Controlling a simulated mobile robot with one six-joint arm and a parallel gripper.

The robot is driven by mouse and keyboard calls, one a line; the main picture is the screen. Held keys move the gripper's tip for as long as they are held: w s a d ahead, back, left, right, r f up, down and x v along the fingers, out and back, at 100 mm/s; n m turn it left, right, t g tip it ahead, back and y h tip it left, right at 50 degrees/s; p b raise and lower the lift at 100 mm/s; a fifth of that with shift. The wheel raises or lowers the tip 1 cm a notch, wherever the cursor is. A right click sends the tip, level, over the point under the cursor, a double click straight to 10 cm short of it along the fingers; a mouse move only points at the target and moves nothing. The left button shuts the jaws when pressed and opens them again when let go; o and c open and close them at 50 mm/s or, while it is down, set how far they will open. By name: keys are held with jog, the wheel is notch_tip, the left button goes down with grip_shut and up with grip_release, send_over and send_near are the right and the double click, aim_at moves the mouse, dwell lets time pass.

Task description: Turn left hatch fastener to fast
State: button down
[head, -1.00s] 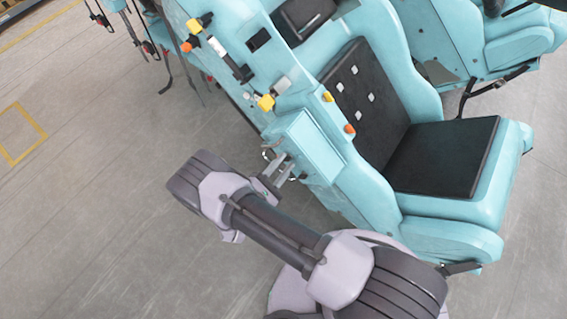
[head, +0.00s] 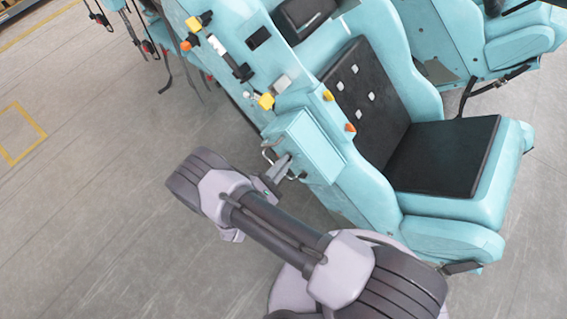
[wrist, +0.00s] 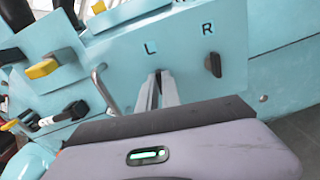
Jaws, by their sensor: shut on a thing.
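The turquoise hatch panel (wrist: 185,50) carries a printed L (wrist: 150,48) and a printed R (wrist: 207,29) in the wrist view. My gripper (wrist: 160,73) reaches up to the panel just below the L and is shut on the left hatch fastener. The fingers hide that fastener, so I cannot tell its angle. The dark right fastener (wrist: 212,64) sits below the R, free of the gripper, its long side near upright. In the head view my gripper (head: 286,160) is at the front face of the hatch box (head: 308,150).
A metal bar handle (wrist: 105,92) stands out just left of my fingers. A yellow-tipped lever (wrist: 42,68) is farther left. In the head view a black-padded seat (head: 445,155) is to the right, and open floor (head: 90,210) lies left.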

jog(key=shift+f+m+b, duration=0.2)
jog(key=shift+m+b, duration=1.45)
jog(key=shift+m, duration=2.45)
jog(key=shift+f+m+b, duration=0.2)
jog(key=shift+m+b, duration=1.4)
jog(key=shift+m, duration=2.5)
jog(key=c, duration=1.5)
grip_release()
jog(key=shift+c, duration=0.2)
